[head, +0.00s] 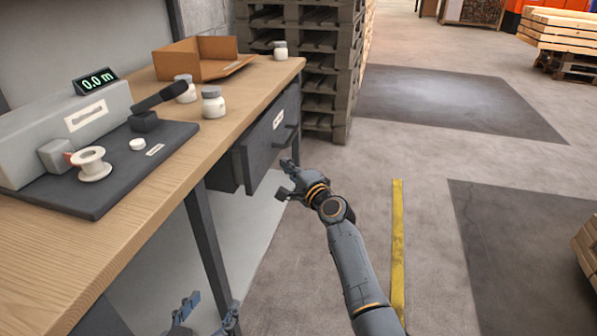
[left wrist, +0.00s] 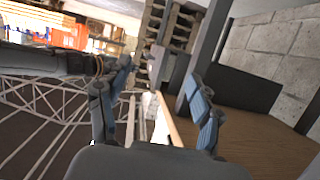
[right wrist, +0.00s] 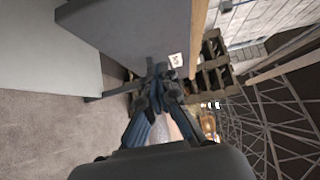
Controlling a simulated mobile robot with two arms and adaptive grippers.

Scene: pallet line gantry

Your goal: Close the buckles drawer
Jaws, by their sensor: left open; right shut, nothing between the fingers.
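The grey drawer (head: 263,147) hangs under the right end of the wooden workbench, with a white label and a dark bar handle (head: 285,138) on its front. The front appears to stand out from under the bench top; how far is hard to judge. The label's words are too small to read. My right gripper (head: 284,178) is shut and empty, low beside the drawer front. In the right wrist view, its fingers (right wrist: 160,72) are close to a grey panel with a white label; contact is unclear. My left gripper (head: 205,312) is open and empty, low beside the bench.
On the workbench (head: 110,245) are a length-measuring device reading 0.0 m (head: 97,82), a white spool (head: 92,165), several white jars and an open cardboard box (head: 202,60). Stacked pallets (head: 325,70) stand beyond the bench.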

